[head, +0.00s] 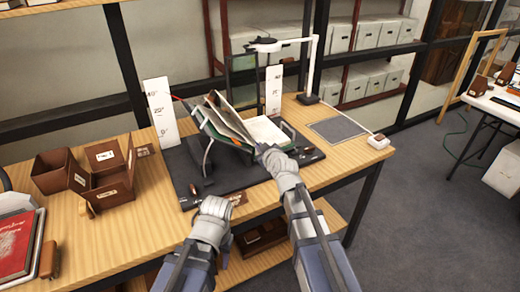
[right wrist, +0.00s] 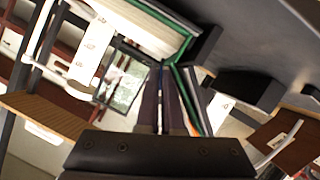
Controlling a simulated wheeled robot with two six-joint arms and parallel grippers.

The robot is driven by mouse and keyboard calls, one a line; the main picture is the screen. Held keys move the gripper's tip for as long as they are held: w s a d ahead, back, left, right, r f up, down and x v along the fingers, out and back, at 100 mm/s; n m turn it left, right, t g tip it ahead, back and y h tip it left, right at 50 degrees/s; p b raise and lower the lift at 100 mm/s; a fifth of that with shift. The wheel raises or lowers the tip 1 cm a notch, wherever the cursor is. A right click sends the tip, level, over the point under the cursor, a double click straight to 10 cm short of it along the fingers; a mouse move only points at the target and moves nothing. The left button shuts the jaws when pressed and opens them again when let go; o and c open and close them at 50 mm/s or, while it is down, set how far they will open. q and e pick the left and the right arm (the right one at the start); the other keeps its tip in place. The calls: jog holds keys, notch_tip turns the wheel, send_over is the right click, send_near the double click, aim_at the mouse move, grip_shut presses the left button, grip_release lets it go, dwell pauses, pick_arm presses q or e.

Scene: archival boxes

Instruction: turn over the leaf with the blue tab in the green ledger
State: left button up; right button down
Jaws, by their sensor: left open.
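The green ledger (head: 203,122) lies open on a raised cradle above a dark mat in the head view. Some of its leaves (head: 228,118) stand up on the left side, and a pale page (head: 266,132) lies on the right. My right gripper (head: 263,150) is at the ledger's near right edge. In the right wrist view its two dark fingers (right wrist: 161,95) are close together, with a thin blue line near their tips. I cannot tell whether they hold anything or whether that line is the tab. My left gripper (head: 196,190) is open, low over the mat's front edge, apart from the ledger.
White angle-marked boards (head: 160,113) stand beside the ledger. A white lamp (head: 312,70) arches behind it. Brown boxes (head: 105,187) and a red book (head: 16,244) occupy the table's left. A grey pad (head: 338,129) and a small white device (head: 378,141) lie at right.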

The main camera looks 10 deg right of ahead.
jog(key=shift+s+a+f+n, duration=0.1)
jog(key=shift+s+a+n, duration=0.05)
jog(key=shift+n, duration=0.25)
dwell(0.3)
jog(key=c, duration=1.1)
grip_release()
jog(key=shift+o, duration=0.2)
jog(key=p+v, duration=0.2)
jog(key=v, duration=0.5)
jog(key=shift+s, duration=0.35)
